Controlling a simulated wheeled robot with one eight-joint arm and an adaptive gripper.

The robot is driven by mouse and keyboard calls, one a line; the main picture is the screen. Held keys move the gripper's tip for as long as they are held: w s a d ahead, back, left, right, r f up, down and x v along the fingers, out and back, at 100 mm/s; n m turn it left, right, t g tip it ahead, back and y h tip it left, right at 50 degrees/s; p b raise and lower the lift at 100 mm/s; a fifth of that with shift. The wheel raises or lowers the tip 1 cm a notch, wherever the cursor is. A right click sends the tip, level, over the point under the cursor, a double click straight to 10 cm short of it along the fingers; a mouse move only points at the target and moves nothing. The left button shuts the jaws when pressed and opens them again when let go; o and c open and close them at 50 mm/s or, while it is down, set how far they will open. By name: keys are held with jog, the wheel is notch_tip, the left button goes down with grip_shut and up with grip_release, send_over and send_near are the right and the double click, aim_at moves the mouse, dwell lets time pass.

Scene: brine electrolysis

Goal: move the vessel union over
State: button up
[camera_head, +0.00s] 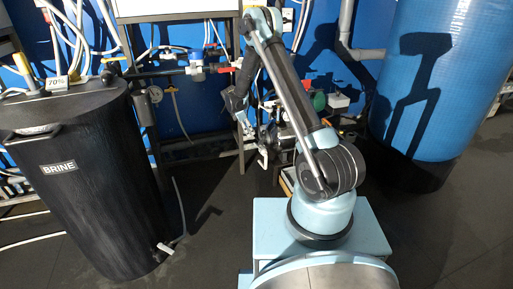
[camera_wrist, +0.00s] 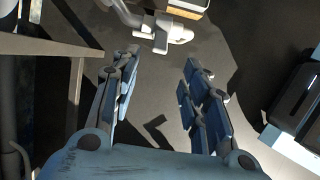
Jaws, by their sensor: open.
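My gripper (camera_wrist: 161,64) is open in the wrist view, its two blue-padded fingers wide apart with nothing between them. A pale grey-white fitting (camera_wrist: 170,32) lies just beyond the fingertips, joined to a curved pipe; it may be the vessel union, but I cannot tell for sure. The fingers do not appear to touch it. In the head view my arm reaches to the piping in the middle, and its links partly hide the fittings there. A small pale fitting (camera_head: 264,157) shows low beside the arm.
A black brine tank (camera_head: 85,190) stands at left and a large blue tank (camera_head: 435,85) at right. Pipes and a red-handled valve (camera_head: 228,69) run along the blue wall behind. Dark floor (camera_head: 215,225) is clear between the brine tank and my base.

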aim_at(256, 144)
jog(key=x, duration=1.3)
grip_shut()
